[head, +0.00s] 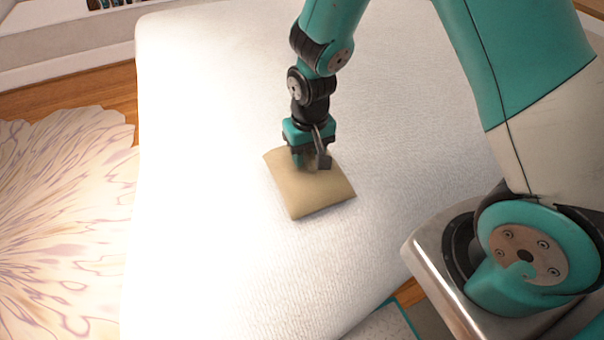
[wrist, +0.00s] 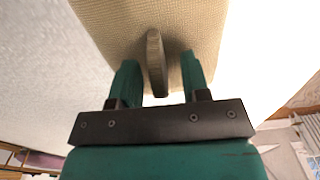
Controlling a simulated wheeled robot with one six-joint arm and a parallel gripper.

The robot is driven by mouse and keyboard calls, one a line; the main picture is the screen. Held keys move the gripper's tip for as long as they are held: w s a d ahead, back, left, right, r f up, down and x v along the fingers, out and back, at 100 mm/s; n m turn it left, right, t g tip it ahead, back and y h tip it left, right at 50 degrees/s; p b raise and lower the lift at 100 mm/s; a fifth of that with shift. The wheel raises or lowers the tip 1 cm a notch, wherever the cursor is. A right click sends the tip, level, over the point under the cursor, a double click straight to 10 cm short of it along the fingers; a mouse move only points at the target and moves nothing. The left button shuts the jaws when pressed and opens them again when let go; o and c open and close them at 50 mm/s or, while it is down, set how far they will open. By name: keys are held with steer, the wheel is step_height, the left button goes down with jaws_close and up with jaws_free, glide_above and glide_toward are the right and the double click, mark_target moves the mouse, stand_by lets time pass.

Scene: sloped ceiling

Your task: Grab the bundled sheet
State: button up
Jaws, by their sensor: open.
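The bundled sheet (head: 310,190) is a tan, cushion-shaped square bundle lying on the white mattress (head: 220,230). My gripper (head: 311,160) points down at its far part and hides some of it. In the wrist view the woven tan sheet (wrist: 95,22) fills the top middle. My gripper (wrist: 160,78) shows there as two green fingers, apart. A thin, upright greyish-tan tab (wrist: 155,62) stands between the fingers, with gaps on both sides. It seems to rise from the bundle, but where it joins is not clear.
The mattress is otherwise bare around the bundle. A pale floral rug (head: 60,220) lies on the wooden floor (head: 100,92) to the left. A shelf with books (head: 105,4) is at the top left.

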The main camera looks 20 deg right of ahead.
jaws_close()
